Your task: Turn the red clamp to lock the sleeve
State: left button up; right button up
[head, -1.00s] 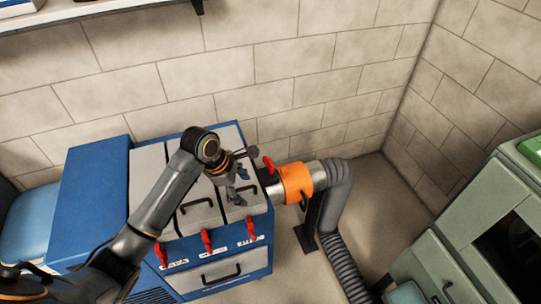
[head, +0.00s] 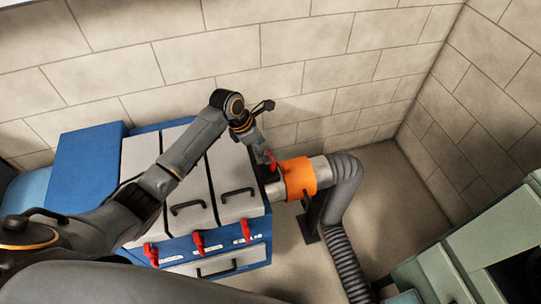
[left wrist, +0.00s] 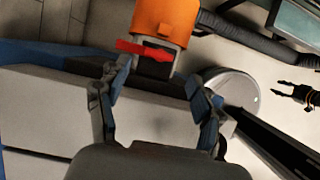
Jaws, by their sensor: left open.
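The red clamp (head: 271,160) sits at the cabinet-side end of the orange sleeve (head: 300,179), on the pipe joint. In the left wrist view the clamp (left wrist: 143,48) lies crosswise just below the sleeve (left wrist: 166,18). My left gripper (head: 265,153) is at the clamp in the head view, partly hiding it. In the left wrist view my left gripper (left wrist: 160,82) is open, its blue-grey fingers apart, with the clamp just beyond the left fingertip; contact cannot be told. A dark jointed shape at the wrist view's right edge looks like my right gripper (left wrist: 298,94); its jaw state is unclear.
The blue and grey cabinet (head: 90,165) has black handles on top and several red levers (head: 198,242) in front. A ribbed grey hose (head: 343,255) bends down from the sleeve beside a black stand (head: 311,229). A green-grey machine (head: 450,255) stands at right. Brick walls close the back.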

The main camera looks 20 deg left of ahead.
pick_arm(q)
send_over(270, 168)
notch_tip(270, 168, down, 5)
jog(key=shift+f, duration=0.35)
jog(key=shift+c, duration=0.4)
jog(key=c, duration=1.1)
grip_shut()
pick_arm(e)
jog(key=w, duration=0.3)
jog(key=shift+w+d+t, duration=0.1)
jog(key=shift+w+t, duration=0.1)
jog(key=shift+t, duration=0.1)
